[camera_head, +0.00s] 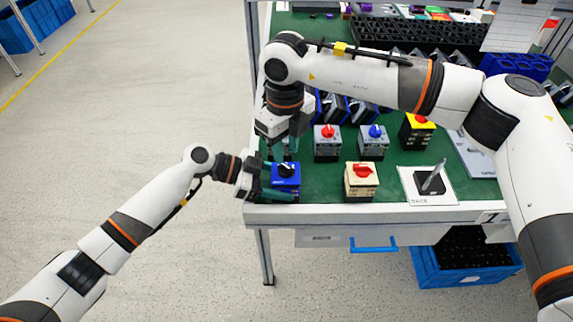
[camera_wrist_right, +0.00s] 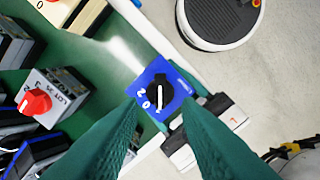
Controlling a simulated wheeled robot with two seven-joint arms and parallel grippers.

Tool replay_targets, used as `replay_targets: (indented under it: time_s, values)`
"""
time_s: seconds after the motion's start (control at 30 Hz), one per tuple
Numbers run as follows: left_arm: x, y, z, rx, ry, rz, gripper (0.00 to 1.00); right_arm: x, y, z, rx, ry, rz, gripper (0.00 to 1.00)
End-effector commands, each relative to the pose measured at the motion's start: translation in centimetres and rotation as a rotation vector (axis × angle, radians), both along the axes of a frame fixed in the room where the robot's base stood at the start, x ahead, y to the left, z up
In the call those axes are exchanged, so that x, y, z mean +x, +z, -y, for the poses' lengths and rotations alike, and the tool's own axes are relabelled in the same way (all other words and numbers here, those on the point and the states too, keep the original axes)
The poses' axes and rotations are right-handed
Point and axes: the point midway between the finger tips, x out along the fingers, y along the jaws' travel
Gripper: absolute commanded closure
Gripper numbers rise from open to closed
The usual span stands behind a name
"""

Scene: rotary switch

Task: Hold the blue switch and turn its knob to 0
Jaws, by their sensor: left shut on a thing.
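The blue switch (camera_head: 286,183) stands near the front left corner of the green table. It has a black knob (camera_wrist_right: 161,82) with a white line; white marks, including a 2 and a 0, show beside it in the wrist view. My left gripper (camera_head: 280,181) comes in from the left and is shut on the switch's body, its fingers on either side. My right gripper (camera_head: 283,152) points down just above the switch. In the wrist view its green fingers (camera_wrist_right: 160,106) are apart, with the knob between and beyond their tips; I see no contact.
A cream switch with a red knob (camera_head: 361,182) stands to the right. Grey switches with red (camera_head: 327,145) and blue (camera_head: 373,144) knobs stand behind it. The table's front edge is close.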

Motion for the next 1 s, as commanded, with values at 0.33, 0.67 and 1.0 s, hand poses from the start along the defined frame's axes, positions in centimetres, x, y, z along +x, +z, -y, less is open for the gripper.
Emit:
replay_targets:
  time_s: [0.33,0.67,1.0]
  values:
    - [0.0,-0.1,0.0,0.001,-0.001,-0.001,0.66,0.0,-3.6,0.0,0.002,0.000,-0.001,0.69]
    - [0.0,-0.1,0.0,0.001,-0.001,-0.001,0.66,0.0,-4.1,0.0,0.001,0.001,0.000,0.69]
    - [0.0,-0.1,0.0,0.001,-0.001,-0.001,0.66,0.0,-4.0,0.0,0.001,0.000,0.000,1.00]
